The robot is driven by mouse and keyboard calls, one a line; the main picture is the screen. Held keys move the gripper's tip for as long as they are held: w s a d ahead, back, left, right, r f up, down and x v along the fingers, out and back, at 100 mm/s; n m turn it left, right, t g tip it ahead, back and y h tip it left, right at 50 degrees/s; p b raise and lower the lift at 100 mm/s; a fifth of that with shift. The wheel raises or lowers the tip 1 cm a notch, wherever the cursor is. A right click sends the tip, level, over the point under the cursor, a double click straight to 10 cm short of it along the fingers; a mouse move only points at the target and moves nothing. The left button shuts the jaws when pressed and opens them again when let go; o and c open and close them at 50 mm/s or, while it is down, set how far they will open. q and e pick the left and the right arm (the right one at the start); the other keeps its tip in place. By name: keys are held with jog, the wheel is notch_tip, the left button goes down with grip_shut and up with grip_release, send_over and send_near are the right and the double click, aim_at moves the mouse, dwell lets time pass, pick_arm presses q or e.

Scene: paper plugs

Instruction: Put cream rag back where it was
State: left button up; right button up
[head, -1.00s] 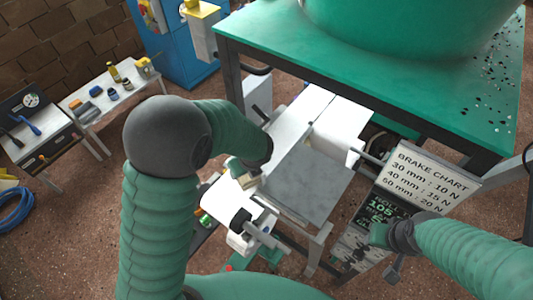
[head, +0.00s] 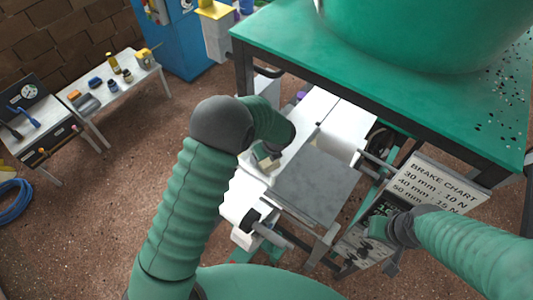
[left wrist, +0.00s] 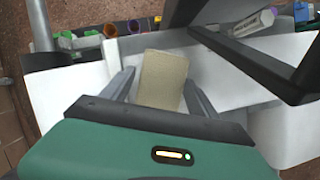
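The cream rag (left wrist: 162,80) is a small beige rectangle between the two fingers of my left gripper (left wrist: 159,76) in the left wrist view. The fingers stand well apart, with a narrow gap on the rag's left side; its right edge is close to the right finger. A white surface lies behind the rag. In the head view my left gripper (head: 265,154) is over the white bench top (head: 300,128), left of a grey block (head: 315,187), with a bit of cream below it. My right gripper (head: 380,229) is before the dark panel; its fingers are unclear.
A brake chart board (head: 435,182) stands at the right. A green-topped table (head: 400,85) is behind the bench. A side table (head: 115,88) with small items is at the left. Several coloured containers sit in a dark tray (left wrist: 75,55).

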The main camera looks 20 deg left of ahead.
pick_arm(q)
jog(key=shift+a, duration=0.3)
jog(key=shift+d+r, duration=0.1)
jog(key=shift+d, duration=0.3)
jog(key=shift+s+d+r, duration=0.1)
jog(key=shift+d+r, duration=0.2)
jog(key=shift+d, duration=0.3)
jog(key=shift+d+r, duration=0.3)
jog(key=shift+d, duration=0.25)
jog(key=v, duration=0.4)
jog(key=shift+d+b, duration=0.3)
jog(key=shift+d, duration=0.05)
notch_tip(320, 180, up, 6)
jog(key=s, duration=0.2)
jog(key=s+a+n+h, duration=0.1)
jog(key=s+a+n, duration=0.2)
jog(key=s+n, duration=0.6)
jog(key=s+a+n+h, duration=0.2)
jog(key=s+a+n, duration=0.2)
jog(key=s+n, duration=0.6)
jog(key=shift+f+n, duration=0.2)
jog(key=shift+n, duration=3.5)
pick_arm(e)
jog(key=shift+d+f, duration=0.15)
jog(key=shift+f, duration=0.35)
